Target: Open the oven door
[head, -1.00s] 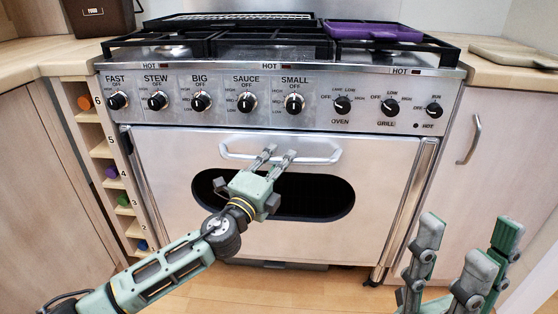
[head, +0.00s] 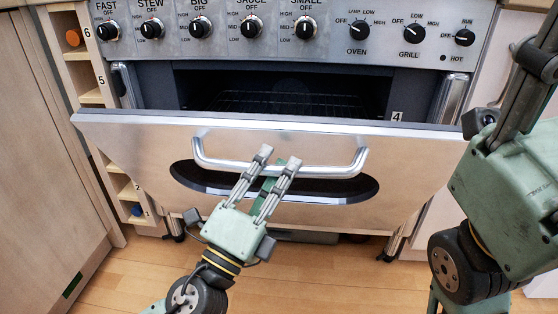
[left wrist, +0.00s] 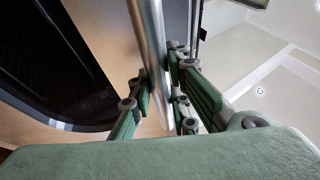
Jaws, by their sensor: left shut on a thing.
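The oven door (head: 130,148) is tilted partly open, its top edge swung out and down from the cooker. Above it the dark oven cavity (head: 275,85) and a wire rack show. The silver door handle (head: 345,170) runs along the upper front of the door, and its bar crosses the left wrist view (left wrist: 151,50). My left gripper (head: 278,161) is shut on the handle near its middle, with its fingers on both sides of the bar in the wrist view. My right gripper (head: 532,75) is at the right edge, apart from the door and partly cut off.
The control panel with knobs (head: 305,27) spans the cooker above the cavity. A wooden rack (head: 72,60) with numbered slots stands at the left beside a cabinet (head: 35,180). Wooden floor (head: 125,275) is clear in front. My right arm fills the right side.

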